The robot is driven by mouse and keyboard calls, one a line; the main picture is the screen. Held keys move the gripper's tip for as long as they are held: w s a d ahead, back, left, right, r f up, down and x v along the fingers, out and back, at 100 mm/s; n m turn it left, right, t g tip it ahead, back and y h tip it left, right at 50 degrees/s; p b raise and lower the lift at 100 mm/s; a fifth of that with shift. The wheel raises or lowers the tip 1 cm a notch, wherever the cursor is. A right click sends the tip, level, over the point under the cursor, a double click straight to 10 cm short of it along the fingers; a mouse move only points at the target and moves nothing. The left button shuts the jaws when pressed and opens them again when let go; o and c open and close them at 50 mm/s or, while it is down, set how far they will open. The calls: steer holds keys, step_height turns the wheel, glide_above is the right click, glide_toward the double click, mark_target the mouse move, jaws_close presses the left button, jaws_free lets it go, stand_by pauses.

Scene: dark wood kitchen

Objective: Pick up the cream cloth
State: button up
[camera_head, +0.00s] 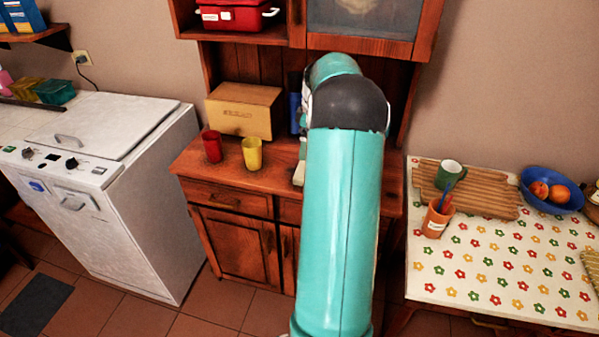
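I cannot make out a cream cloth for certain. A small pale patch (299,173) shows on the wooden cabinet's counter (232,178), just left of my arm; I cannot tell whether it is cloth or part of my arm. My turquoise arm reaches up and over toward the cabinet and covers the right part of its counter. My gripper is hidden behind the arm, so neither its fingers nor anything in them shows.
A red cup (212,146), a yellow cup (252,154) and a cardboard box (243,109) stand on the counter. A white washing machine (150,200) is left. On the right, a flowered table (490,268) bears a wooden rack (485,192), mugs and a blue fruit bowl (553,203).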

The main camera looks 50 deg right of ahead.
step_height(320, 180, down, 6)
steer(key=shift+a+f, duration=0.15)
steer(key=shift+f, duration=0.1)
steer(key=f, duration=0.5)
steer(key=shift+w+a+f, duration=0.15)
steer(key=shift+w+f, duration=0.05)
steer(key=shift+w, duration=0.05)
steer(key=c, duration=0.8)
steer(key=shift+r, duration=0.1)
steer(key=shift+r, duration=0.5)
step_height(320, 180, up, 2)
steer(key=shift+r, duration=0.15)
steer(key=s+a+r, duration=0.2)
steer(key=r, duration=0.1)
steer(key=s+a+r, duration=0.1)
steer(key=r, duration=0.1)
steer(key=s+a+r, duration=0.4)
steer(key=s+a, duration=0.2)
steer(key=s, duration=0.1)
steer(key=shift+a+r, duration=0.3)
steer(key=shift+a, duration=0.1)
